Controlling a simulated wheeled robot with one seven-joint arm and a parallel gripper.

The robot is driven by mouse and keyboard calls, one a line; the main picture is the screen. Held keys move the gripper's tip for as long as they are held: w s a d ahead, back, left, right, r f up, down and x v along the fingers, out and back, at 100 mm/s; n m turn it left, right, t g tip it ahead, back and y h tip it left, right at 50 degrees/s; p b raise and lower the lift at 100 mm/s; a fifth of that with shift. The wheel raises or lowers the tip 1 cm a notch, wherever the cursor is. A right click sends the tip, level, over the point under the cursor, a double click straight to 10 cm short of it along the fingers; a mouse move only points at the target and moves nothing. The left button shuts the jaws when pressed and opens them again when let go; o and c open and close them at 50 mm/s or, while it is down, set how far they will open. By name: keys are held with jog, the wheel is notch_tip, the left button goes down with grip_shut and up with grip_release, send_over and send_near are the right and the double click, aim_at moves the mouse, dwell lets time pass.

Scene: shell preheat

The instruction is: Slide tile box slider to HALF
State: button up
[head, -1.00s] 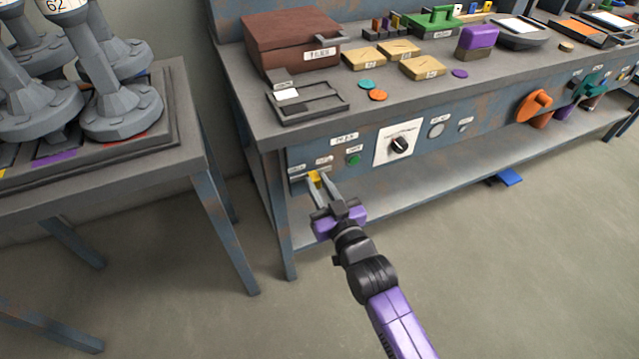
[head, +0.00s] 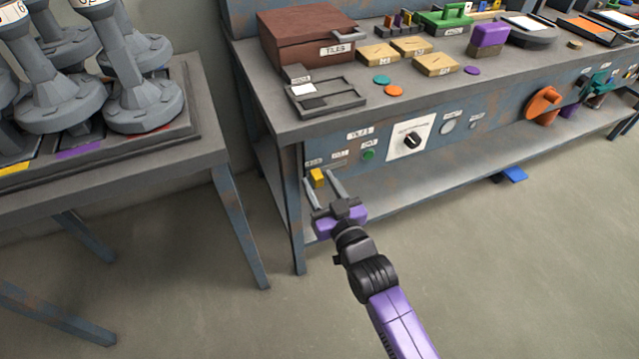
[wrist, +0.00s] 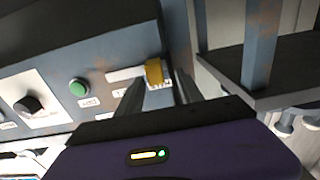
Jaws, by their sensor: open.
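My gripper (head: 322,183) is open, with one finger on each side of the knob in the head view. The wrist view shows the yellow knob (wrist: 154,71) just beyond the finger tips. I cannot tell whether a finger touches it. The slider's track and small position labels are partly hidden and too small to read.
Right of the slider are a green button (head: 368,154) and a black rotary knob (head: 411,140). The brown tile box (head: 305,38) stands on the bench above. A table with grey shell-like pieces (head: 140,105) is at left. The floor in front is clear.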

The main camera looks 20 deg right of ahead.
jog(key=s+p, duration=0.1)
jog(key=s, duration=0.6)
jog(key=shift+s, duration=0.35)
